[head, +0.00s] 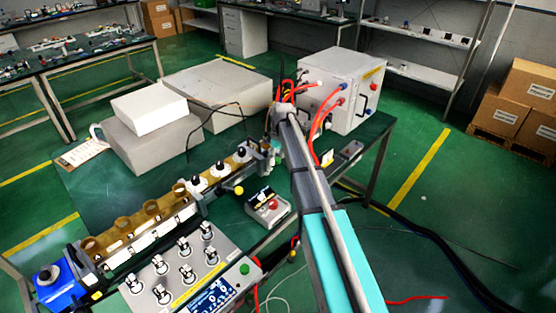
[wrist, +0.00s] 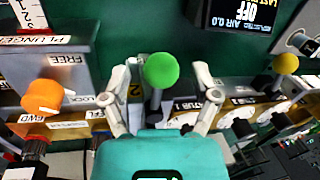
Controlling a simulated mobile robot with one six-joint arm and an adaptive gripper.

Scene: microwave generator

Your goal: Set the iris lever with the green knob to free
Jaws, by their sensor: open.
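The iris lever's round green knob (wrist: 161,70) stands upright on a dark stem in the middle of the wrist view. My gripper (wrist: 167,69) is open, with one finger on each side of the knob and a visible gap to both. The foot of the lever is partly hidden behind the gripper body, and I cannot read its setting. In the head view my gripper (head: 275,146) is at the far right end of the long row of parts, and I cannot make out the green lever knob there.
An orange knob (wrist: 42,97) with FREE and LOCK labels stands left of my gripper. A yellow knob (wrist: 285,64) is at the right. A white box with red cables (head: 342,88) stands behind my arm.

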